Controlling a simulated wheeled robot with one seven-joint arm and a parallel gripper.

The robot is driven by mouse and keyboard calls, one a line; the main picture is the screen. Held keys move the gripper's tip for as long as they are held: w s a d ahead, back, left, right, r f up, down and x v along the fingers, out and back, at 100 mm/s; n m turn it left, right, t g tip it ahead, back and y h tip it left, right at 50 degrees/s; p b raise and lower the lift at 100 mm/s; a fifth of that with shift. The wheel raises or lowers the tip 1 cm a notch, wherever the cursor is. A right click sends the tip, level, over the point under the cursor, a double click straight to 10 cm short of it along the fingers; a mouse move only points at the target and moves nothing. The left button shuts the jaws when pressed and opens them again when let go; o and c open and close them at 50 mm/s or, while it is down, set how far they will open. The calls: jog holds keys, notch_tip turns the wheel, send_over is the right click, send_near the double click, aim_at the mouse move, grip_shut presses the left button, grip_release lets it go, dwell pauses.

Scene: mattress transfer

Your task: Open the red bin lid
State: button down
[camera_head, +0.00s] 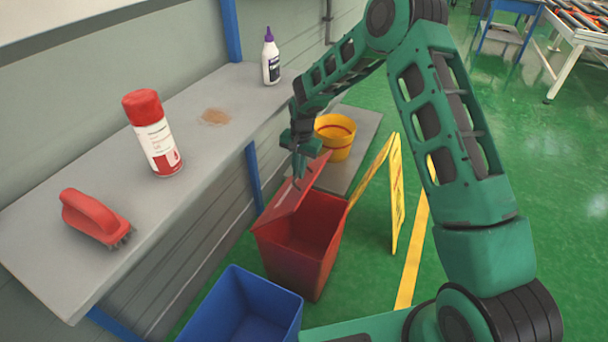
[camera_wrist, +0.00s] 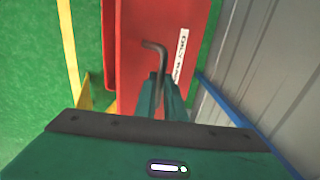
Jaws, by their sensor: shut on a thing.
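The red bin (camera_head: 293,265) stands on the green floor, and its inside shows from above. My gripper (camera_head: 298,177) is at the lid's upper part. In the wrist view, my gripper (camera_wrist: 161,88) is shut on a thin, bent grey handle (camera_wrist: 158,50) on the lid. The red lid (camera_wrist: 135,60) fills the middle of that view, with a white label (camera_wrist: 181,55) beside the handle.
A blue bin (camera_head: 245,305) stands in front of the red one. A yellow folding sign (camera_head: 395,190) is at its right, and a yellow bucket (camera_head: 336,136) behind. The grey bench (camera_head: 190,190) at left holds a red brush (camera_head: 92,214), a spray can (camera_head: 153,135) and a white bottle (camera_head: 270,62).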

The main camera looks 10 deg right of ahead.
jog(key=shift+s+a+f, duration=0.25)
jog(key=shift+s+a, duration=0.05)
jog(key=shift+a, duration=0.2)
jog(key=c, duration=1.8)
grip_release()
jog(key=shift+f, duration=0.1)
jog(key=shift+c, duration=0.2)
jog(key=shift+w+d, duration=0.15)
jog(key=shift+d, duration=0.1)
jog(key=shift+d+r, duration=0.1)
jog(key=shift+r, duration=3.75)
